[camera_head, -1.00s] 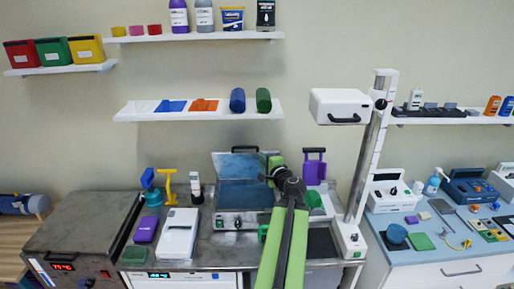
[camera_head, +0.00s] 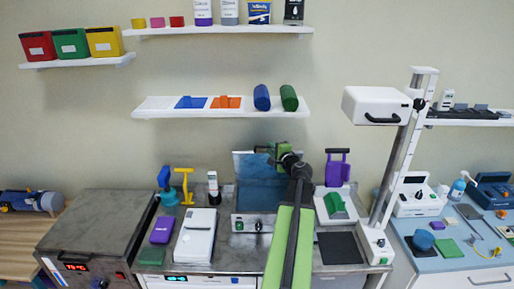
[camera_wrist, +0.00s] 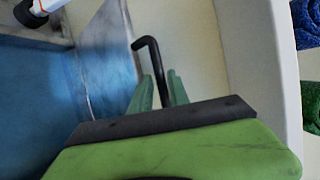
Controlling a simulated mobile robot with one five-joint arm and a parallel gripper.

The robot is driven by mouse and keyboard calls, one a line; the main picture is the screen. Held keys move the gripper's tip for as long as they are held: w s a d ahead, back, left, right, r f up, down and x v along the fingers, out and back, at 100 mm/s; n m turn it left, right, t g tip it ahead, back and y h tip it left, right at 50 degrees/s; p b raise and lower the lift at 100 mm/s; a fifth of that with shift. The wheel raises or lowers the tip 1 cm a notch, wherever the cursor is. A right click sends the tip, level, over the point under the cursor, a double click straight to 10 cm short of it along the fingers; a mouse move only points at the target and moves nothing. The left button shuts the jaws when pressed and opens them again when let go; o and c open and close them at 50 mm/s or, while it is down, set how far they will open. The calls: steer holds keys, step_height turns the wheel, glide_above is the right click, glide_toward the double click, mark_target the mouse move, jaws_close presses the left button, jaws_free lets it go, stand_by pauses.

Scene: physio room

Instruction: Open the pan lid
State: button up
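In the wrist view the lid's bluish inner face (camera_wrist: 108,55) is at the left. A black bent handle (camera_wrist: 150,50) stands out from the lid. My gripper (camera_head: 275,153) is at the lid's upper right in the head view; its green fingers (camera_wrist: 160,90) are close together on either side of the handle and look shut on it. My arm hides part of the pan's right side.
A white shelf (camera_head: 220,114) with rolls is above the lid. A white box on a post (camera_head: 383,105) stands to the right. A purple-handled item (camera_head: 338,172) is just right of my gripper. A white device (camera_head: 195,237) is left of the pan.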

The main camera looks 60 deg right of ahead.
steer(key=shift+w+d, duration=0.3)
steer(key=shift+w, duration=0.1)
steer(key=shift+c, duration=0.3)
steer(key=shift+w+a, duration=0.1)
jaws_close()
steer(key=shift+w+a, duration=0.1)
stand_by(0.7)
